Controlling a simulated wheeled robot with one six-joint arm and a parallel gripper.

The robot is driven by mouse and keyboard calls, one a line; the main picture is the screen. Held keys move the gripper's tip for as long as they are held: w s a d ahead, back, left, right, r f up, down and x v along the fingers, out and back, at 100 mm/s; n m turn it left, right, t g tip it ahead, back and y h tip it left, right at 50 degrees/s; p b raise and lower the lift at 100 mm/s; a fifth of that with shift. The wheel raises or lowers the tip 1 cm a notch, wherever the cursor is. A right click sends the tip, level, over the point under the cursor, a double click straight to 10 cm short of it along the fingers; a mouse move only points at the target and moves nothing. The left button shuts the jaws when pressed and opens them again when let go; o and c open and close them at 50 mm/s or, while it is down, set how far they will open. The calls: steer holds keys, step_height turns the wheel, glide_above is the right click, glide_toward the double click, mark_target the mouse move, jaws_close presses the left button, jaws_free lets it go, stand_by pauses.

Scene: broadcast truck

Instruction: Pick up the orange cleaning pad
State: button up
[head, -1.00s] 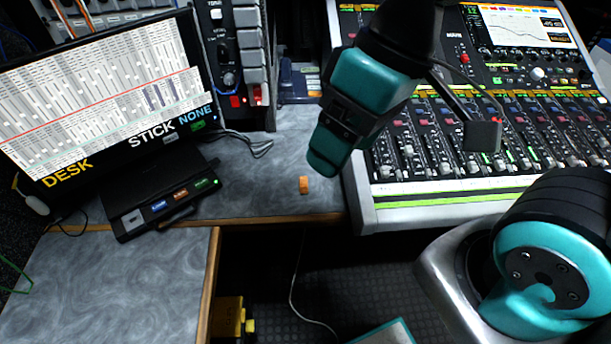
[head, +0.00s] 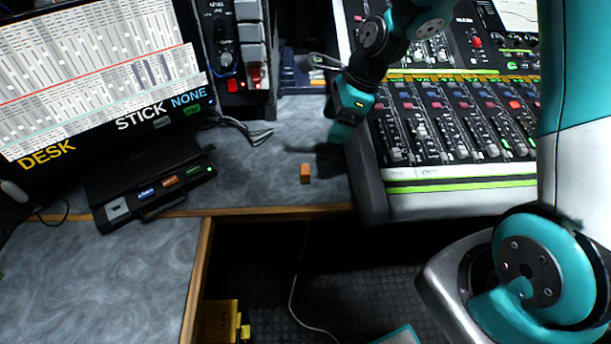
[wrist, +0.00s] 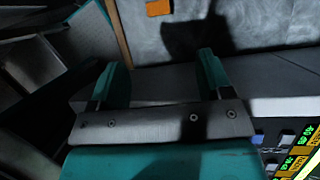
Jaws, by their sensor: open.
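The orange cleaning pad (head: 305,173) is a small orange block on the grey desk, near its front wooden edge. My gripper (head: 341,133) is over the desk beside the mixing console, to the right of and behind the pad in the head view. In the wrist view my gripper (wrist: 162,66) has its two teal fingers wide apart with nothing between them.
The mixing console (head: 455,183) stands right of the pad, close to my gripper. A small black box (head: 160,190) and a large monitor (head: 100,80) are to the left. A grey cable (head: 250,133) lies behind. The desk around the pad is clear.

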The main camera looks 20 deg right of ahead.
glide_toward(306, 169)
steer(key=b+x, duration=0.1)
steer(key=x, duration=0.4)
steer(key=shift+w+d, duration=0.1)
steer(key=shift+d, duration=0.05)
steer(key=shift+x, duration=2.7)
steer(key=shift+r, duration=0.1)
steer(key=c, duration=1.1)
step_height(306, 169, up, 20)
steer(key=shift+p, duration=1.1)
steer(key=shift+o, duration=0.8)
